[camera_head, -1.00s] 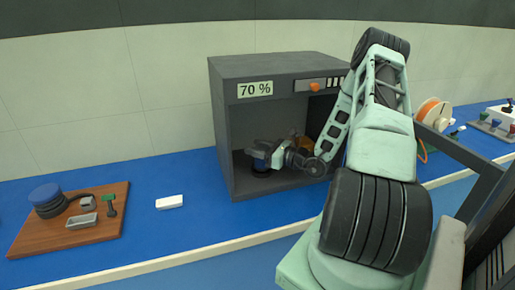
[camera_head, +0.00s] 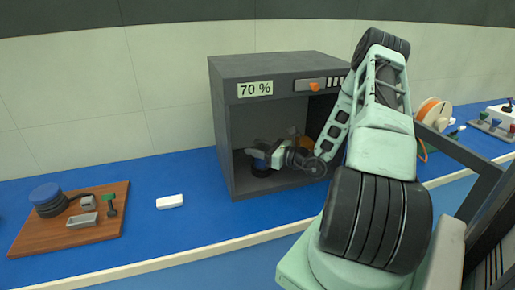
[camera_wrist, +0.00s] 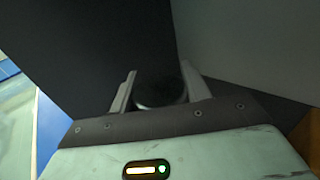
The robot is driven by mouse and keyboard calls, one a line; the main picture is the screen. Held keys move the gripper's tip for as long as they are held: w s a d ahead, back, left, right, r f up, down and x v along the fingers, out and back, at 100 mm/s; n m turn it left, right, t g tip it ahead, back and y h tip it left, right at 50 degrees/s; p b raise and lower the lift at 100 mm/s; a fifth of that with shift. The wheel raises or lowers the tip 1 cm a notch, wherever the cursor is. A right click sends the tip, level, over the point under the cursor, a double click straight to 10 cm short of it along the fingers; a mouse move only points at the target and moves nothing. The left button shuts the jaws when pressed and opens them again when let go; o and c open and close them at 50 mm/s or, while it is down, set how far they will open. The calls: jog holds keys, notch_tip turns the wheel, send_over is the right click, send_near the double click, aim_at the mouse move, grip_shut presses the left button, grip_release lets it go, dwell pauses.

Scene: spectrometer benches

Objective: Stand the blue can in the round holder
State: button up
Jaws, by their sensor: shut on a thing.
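My gripper (camera_head: 259,157) is inside the open-fronted grey box, low near its floor. In the wrist view its two fingers (camera_wrist: 160,92) are shut on a dark, round-topped can (camera_wrist: 160,94), which I take to be the blue can. The can looks nearly black in the shade there. In the head view the can is mostly hidden by my gripper. A dark round shape (camera_head: 261,172) shows just below my gripper on the box floor; I cannot tell if it is the round holder or the can's base.
The grey box (camera_head: 225,130) has a "70 %" label; its walls and roof surround my gripper closely. A brown thing (camera_head: 304,143) is behind my gripper. A white block (camera_head: 169,202) and a wooden board (camera_head: 30,235) with several items lie left on the blue bench.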

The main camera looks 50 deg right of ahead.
jog(key=shift+f+b, duration=0.4)
jog(key=shift+f, duration=0.2)
jog(key=o, duration=0.8)
jog(key=shift+s, duration=0.1)
jog(key=shift+p+v, duration=0.65)
jog(key=shift+v, duration=4.75)
jog(key=shift+d, duration=0.1)
